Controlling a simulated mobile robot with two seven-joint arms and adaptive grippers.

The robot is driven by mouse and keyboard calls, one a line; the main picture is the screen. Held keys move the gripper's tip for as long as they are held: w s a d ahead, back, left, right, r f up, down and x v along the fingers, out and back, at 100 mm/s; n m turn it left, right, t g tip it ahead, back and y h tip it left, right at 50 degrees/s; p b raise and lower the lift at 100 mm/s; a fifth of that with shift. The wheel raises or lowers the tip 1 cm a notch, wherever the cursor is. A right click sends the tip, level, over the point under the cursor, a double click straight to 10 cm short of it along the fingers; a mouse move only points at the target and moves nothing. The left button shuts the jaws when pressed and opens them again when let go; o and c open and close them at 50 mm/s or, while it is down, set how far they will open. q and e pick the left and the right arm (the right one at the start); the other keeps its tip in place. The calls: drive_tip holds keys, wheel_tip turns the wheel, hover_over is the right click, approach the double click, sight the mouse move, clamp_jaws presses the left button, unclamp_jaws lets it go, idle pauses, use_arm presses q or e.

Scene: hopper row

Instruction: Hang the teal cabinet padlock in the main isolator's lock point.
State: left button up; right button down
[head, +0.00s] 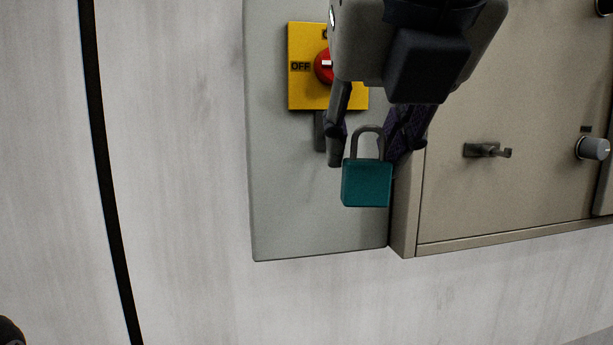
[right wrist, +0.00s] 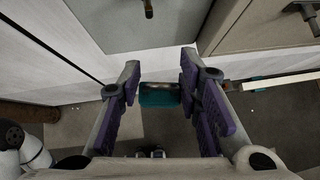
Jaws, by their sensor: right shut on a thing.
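The teal padlock (head: 367,185) hangs upright with its dark shackle on top, between the fingers of my right gripper (head: 371,152). In the right wrist view, the padlock (right wrist: 158,98) shows between the fingertips (right wrist: 158,80), and the gripper is shut on it. The main isolator is a yellow plate (head: 301,93) with a red knob (head: 322,67) and an "OFF" label. The gripper hides its right part. A dark tab (head: 319,130) below the plate is partly behind the left finger. The padlock is below and right of this tab, apart from it. My left gripper is not in view.
The isolator sits on a grey panel (head: 285,200). A black cable (head: 105,180) runs down the pale wall at left.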

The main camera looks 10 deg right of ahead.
drive_tip(key=shift+w+f, duration=0.2)
drive_tip(key=shift+w+a+n+y, duration=0.1)
drive_tip(key=shift+w+n+y, duration=0.3)
drive_tip(key=shift+w, duration=1.05)
drive_tip(key=shift+w+a+n+y, duration=0.1)
drive_tip(key=shift+w+n, duration=0.6)
drive_tip(key=shift+w, duration=0.75)
drive_tip(key=shift+w, duration=0.1)
drive_tip(key=shift+w, duration=1)
drive_tip(key=shift+w, duration=0.1)
drive_tip(key=shift+s+r, duration=0.1)
drive_tip(key=shift+s, duration=0.1)
drive_tip(key=shift+s, duration=0.4)
drive_tip(key=shift+w, duration=0.2)
